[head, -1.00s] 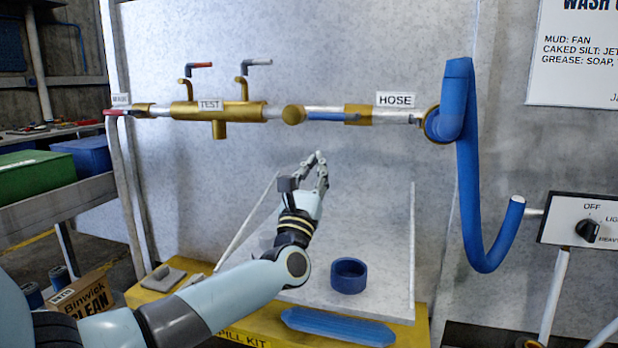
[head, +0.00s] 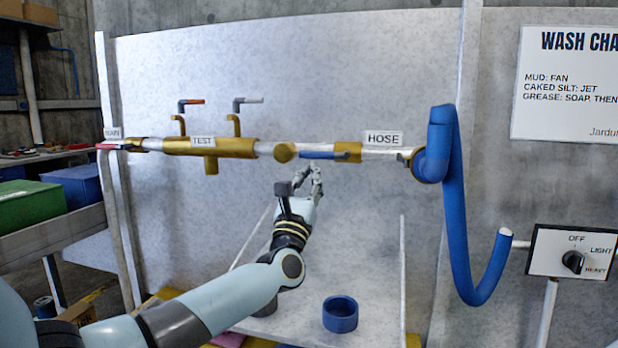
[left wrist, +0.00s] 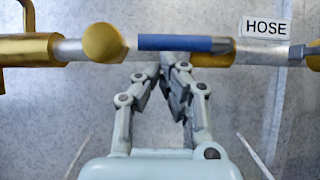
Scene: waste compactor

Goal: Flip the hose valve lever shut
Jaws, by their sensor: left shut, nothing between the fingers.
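The hose valve has a blue lever (head: 323,155) lying along the horizontal pipe, beside a round brass knob (head: 284,152) and left of the HOSE label (head: 383,138). In the left wrist view the blue lever (left wrist: 186,43) runs level across the pipe, from near the brass knob (left wrist: 104,42) to a brass fitting. My left gripper (head: 308,178) is just below the lever, fingers pointing up at the pipe. In the left wrist view its fingertips (left wrist: 166,72) are together and empty, close under the lever; whether they touch it I cannot tell. My right gripper is not in view.
A blue hose (head: 462,200) hangs from the pipe's right end. The TEST section (head: 210,146) carries two upright taps to the left. A blue ring (head: 340,314) sits on the surface below. A dial box (head: 573,252) stands at right. The wall below the pipe is clear.

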